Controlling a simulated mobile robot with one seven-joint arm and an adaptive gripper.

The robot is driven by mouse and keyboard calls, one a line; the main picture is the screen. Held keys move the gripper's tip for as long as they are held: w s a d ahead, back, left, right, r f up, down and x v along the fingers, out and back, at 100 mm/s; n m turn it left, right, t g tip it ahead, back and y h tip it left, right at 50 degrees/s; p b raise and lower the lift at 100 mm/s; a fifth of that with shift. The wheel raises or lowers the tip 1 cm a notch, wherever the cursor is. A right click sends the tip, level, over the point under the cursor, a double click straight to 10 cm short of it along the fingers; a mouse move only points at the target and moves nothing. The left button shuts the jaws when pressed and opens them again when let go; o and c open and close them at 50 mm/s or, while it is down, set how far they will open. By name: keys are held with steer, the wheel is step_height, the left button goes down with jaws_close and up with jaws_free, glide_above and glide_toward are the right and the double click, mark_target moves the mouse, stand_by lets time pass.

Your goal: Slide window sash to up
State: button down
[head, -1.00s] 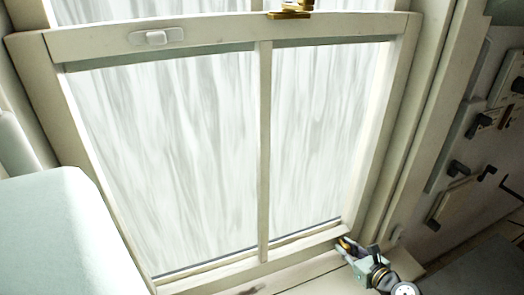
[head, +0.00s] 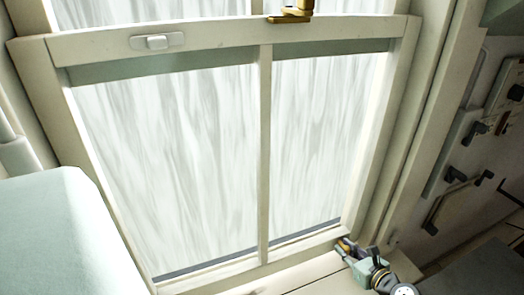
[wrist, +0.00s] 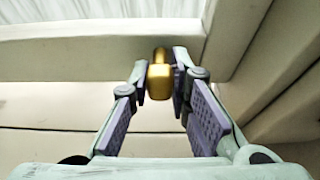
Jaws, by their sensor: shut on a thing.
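The window sash (head: 265,150) is a cream wooden frame with two panes and a vertical bar between them. Its bottom rail (head: 215,275) is low, close to the sill. My gripper (head: 345,246) is at the sash's lower right corner. In the wrist view, my gripper (wrist: 160,85) is shut on a small brass sash lift (wrist: 160,80) on the bottom rail. The gripper hides most of the brass lift in the head view.
A pale green padded piece (head: 65,235) stands at the lower left. The right window jamb (head: 425,110) rises beside the sash.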

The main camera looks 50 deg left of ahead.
mark_target(345, 205)
steer(key=shift+r, duration=0.2)
steer(key=shift+r, duration=1.95)
steer(key=shift+r, duration=2.2)
steer(key=shift+r, duration=1.95)
steer(key=shift+r, duration=1.9)
